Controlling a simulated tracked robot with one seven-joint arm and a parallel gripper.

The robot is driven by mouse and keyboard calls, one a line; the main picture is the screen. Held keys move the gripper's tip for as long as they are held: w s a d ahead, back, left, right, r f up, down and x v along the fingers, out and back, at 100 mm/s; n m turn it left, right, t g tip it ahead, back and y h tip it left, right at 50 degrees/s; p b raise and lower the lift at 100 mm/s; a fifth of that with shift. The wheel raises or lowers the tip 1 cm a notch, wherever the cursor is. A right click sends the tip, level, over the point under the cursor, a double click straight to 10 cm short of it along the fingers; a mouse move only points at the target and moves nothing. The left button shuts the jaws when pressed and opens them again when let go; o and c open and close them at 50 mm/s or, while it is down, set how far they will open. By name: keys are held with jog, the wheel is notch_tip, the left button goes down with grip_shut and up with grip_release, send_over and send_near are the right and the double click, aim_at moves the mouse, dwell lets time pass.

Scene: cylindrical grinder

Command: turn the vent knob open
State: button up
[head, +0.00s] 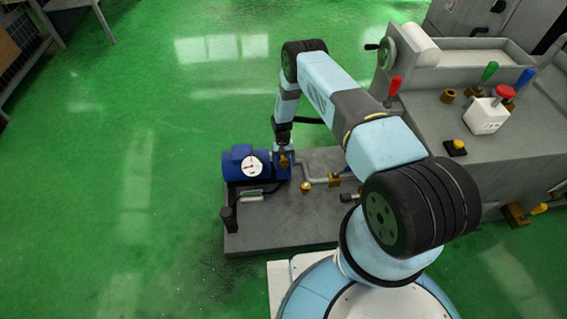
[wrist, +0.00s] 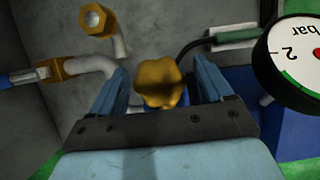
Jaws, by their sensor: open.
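The vent knob, a lobed brass-yellow knob (wrist: 160,82), sits between the two blue fingers of my gripper (wrist: 167,88) in the wrist view. The gripper is open, with a gap on each side of the knob. In the head view my gripper (head: 284,150) points down at the right end of a blue motor-like unit (head: 238,163) on a grey base plate. Only a small brass patch shows by the fingertips there. How far the knob is turned cannot be told.
A round bar gauge (wrist: 292,55) is close to the right finger in the wrist view. A brass fitting (wrist: 97,19) and grey pipe (wrist: 92,66) lie to the left. The grey machine (head: 440,120) with coloured levers stands right in the head view. Green floor is clear at left.

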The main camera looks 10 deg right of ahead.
jog(key=v, duration=1.3)
jog(key=shift+w+r, duration=0.15)
jog(key=shift+r, duration=0.15)
